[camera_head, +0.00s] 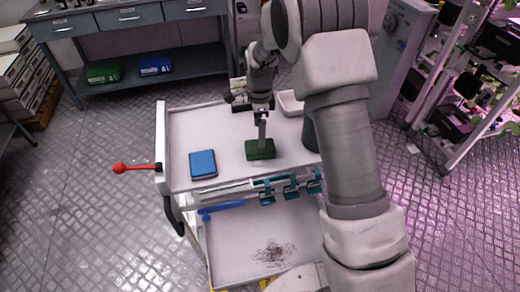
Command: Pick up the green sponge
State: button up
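The green sponge (260,153) is a small dark green block on the white top of the cart (222,128), right of the blue pad. My gripper (262,138) points down directly over the sponge, and its fingers reach the sponge's top or middle. From this view I cannot tell whether the fingers are apart or closed on the sponge. The sponge appears to rest on the cart top. My arm covers the right side of the cart.
A blue pad (203,164) lies on the cart top at the left. A white tray (290,103) stands behind my gripper. Teal clips (290,186) hang on the cart's front edge. A red-knobbed lever (121,168) sticks out left. A plant rack (462,90) stands right.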

jog(key=shift+d+f, duration=0.1)
jog(key=shift+f, duration=3.35)
jog(key=c, duration=1.2)
jog(key=shift+o, duration=0.2)
jog(key=shift+r, duration=0.15)
jog(key=shift+r, duration=0.25)
jog(key=r, duration=0.4)
jog(key=shift+s+d, duration=0.2)
jog(key=shift+d, duration=0.2)
jog(key=s+d+r, duration=0.6)
jog(key=d, duration=0.3)
jog(key=shift+r, duration=0.1)
